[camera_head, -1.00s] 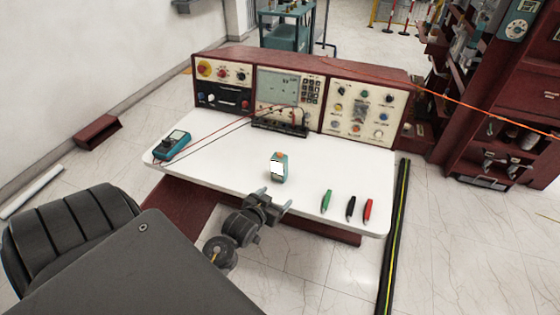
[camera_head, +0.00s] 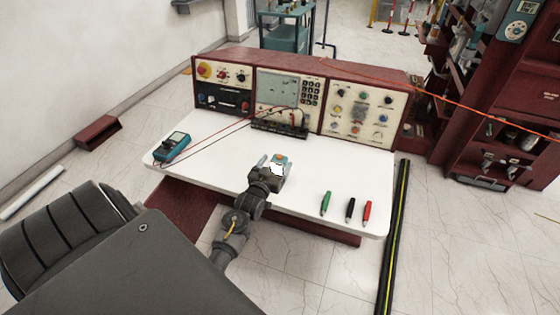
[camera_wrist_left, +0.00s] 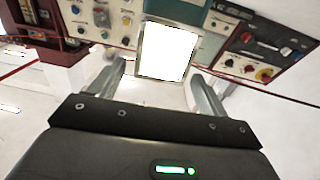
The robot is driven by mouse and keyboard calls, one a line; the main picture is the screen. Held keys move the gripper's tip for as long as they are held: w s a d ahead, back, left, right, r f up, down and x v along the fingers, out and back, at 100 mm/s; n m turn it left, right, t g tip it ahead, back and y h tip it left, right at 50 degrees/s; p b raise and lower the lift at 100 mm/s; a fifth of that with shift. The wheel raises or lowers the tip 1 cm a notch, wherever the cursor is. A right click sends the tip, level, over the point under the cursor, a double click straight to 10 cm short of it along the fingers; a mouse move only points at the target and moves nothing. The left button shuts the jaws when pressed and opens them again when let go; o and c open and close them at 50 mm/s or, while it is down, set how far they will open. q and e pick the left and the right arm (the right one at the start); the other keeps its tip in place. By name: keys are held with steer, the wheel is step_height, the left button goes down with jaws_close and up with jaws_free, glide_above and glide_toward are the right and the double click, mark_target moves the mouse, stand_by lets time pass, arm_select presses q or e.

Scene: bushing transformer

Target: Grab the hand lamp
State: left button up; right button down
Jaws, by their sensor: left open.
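In the left wrist view the jaws (camera_wrist_left: 160,82) are spread with a gap on both sides of the white face. I cannot tell how deep the lamp sits between them. The gripper hides the lamp's lower part in the head view. My right gripper is not in view.
A control console (camera_head: 300,95) lines the back of the white table (camera_head: 215,165). A teal multimeter (camera_head: 172,145) with red and black leads lies at the left. Green (camera_head: 326,202), black (camera_head: 350,208) and red (camera_head: 367,211) clips lie at the right front. A dark chair (camera_head: 50,240) stands at lower left.

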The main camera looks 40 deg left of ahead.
mark_target(281, 155)
arm_select(q)
steer(key=shift+w+r, duration=0.1)
steer(key=shift+w, duration=0.05)
steer(key=p+x, duration=0.1)
steer(key=x, duration=0.4)
steer(key=shift+c, duration=0.5)
steer(key=c, duration=1.4)
